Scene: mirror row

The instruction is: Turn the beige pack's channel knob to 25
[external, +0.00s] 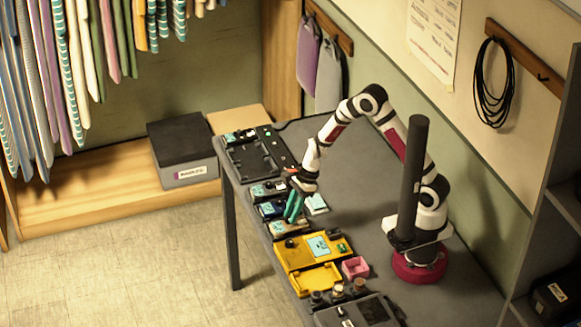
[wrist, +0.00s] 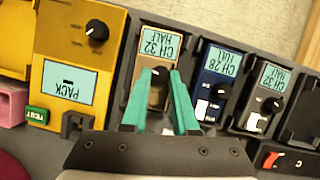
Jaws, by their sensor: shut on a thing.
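The beige pack (wrist: 150,97) is in the middle of the wrist view, with a teal screen (wrist: 159,43) that reads CH 32 HALF upside down. Its black channel knob (wrist: 159,74) lies between the green fingertips of my gripper (wrist: 160,80), which is shut on it. The knob's pointer is too small to read. The lower part of the pack is partly hidden by the fingers. In the external view my gripper (external: 292,216) points down at the beige pack (external: 279,228) in the row along the table's front edge.
A blue pack (wrist: 211,88) reading CH 28 and a dark pack (wrist: 262,98) reading CH 32 HALF stand to the right in the wrist view. A yellow tester (wrist: 82,35) with its own knob stands left. A pink box (external: 355,267) sits beside the tester.

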